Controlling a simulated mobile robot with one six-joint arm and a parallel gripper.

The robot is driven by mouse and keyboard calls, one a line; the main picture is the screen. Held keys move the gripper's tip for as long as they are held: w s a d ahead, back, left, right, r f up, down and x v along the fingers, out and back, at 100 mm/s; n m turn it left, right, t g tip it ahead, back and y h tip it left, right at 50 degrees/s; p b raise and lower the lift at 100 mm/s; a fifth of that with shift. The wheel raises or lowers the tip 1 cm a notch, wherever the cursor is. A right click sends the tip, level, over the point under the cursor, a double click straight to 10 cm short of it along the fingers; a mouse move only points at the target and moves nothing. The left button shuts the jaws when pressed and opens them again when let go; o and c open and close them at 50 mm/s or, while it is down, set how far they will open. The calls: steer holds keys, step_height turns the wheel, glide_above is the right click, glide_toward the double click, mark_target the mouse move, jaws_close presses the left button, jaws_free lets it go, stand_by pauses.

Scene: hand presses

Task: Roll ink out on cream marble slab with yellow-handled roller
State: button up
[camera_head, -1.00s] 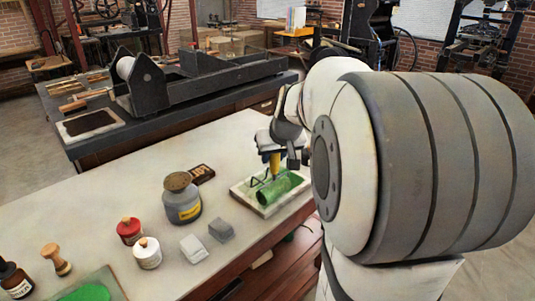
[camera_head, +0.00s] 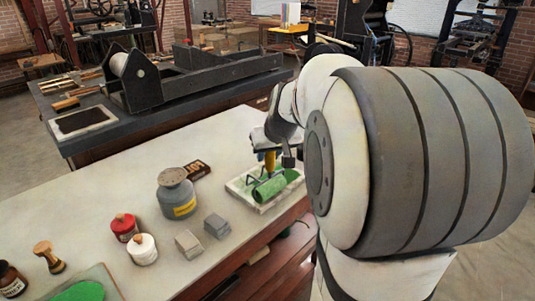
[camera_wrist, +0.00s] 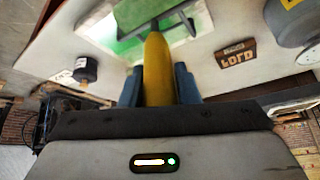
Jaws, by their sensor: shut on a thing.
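The cream marble slab (camera_head: 236,189) lies on the pale table near its right edge, with green ink on its surface. The roller (camera_head: 268,188) has a green, ink-covered cylinder resting on or just over the slab; I cannot tell whether it touches. Its yellow handle (camera_head: 269,160) points up into my gripper (camera_head: 276,146). In the wrist view the yellow handle (camera_wrist: 158,72) stands between my two blue-grey fingers (camera_wrist: 158,88), which are shut on it.
A press (camera_head: 140,85) stands on the table behind.

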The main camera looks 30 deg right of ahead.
steer(key=shift+f, duration=0.35)
steer(key=shift+w, duration=0.15)
stand_by(0.3)
